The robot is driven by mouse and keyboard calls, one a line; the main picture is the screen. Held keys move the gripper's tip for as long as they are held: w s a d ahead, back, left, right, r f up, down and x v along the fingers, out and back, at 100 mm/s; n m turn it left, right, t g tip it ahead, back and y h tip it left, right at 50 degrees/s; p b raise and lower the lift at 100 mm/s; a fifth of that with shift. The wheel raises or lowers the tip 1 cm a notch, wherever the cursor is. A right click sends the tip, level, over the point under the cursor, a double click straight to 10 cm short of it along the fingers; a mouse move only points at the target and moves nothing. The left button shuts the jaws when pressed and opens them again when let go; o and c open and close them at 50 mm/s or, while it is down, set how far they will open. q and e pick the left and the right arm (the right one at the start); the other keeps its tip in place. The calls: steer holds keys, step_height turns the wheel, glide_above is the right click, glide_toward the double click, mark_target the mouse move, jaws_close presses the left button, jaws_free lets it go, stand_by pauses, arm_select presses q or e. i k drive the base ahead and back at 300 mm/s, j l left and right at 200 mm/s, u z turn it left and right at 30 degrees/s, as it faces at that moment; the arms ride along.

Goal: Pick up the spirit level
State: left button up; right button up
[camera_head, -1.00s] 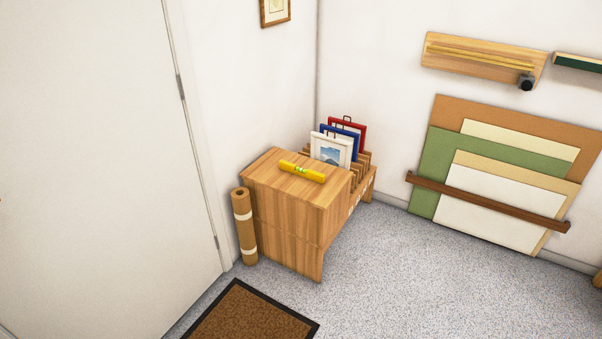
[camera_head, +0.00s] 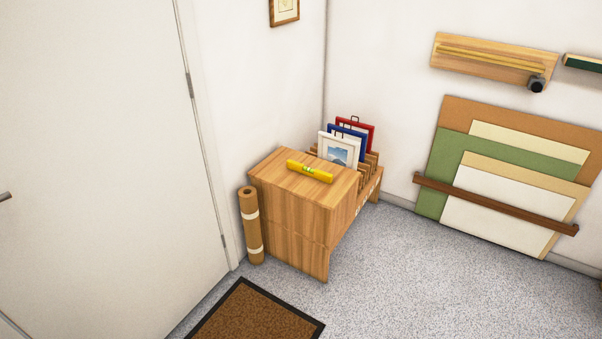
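The yellow spirit level (camera_head: 310,172) lies flat on top of a wooden cabinet (camera_head: 290,220), near the middle of its top. A small greenish vial area shows at its centre. Just behind it, framed prints stand upright in a slotted wooden rack: a white-framed one (camera_head: 337,150), a blue one (camera_head: 362,140) and a red one (camera_head: 368,127). Neither of my grippers shows in the head view.
A brown paper roll (camera_head: 250,226) stands on the floor against the cabinet's left side. A dark-edged brown doormat (camera_head: 255,312) lies in front. A white door (camera_head: 90,150) is at left. Boards (camera_head: 515,140) lean on the right wall behind a wooden rail. Grey floor at right is clear.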

mark_target(322, 176)
steer(key=i+j, duration=0.15)
steer(key=i, duration=0.4)
steer(key=i+j+z, duration=0.15)
steer(key=i, duration=0.4)
steer(key=i+j, duration=0.15)
steer(key=i, duration=0.4)
steer(key=i+j+z, duration=0.1)
steer(key=i, duration=0.4)
steer(key=j, duration=0.1)
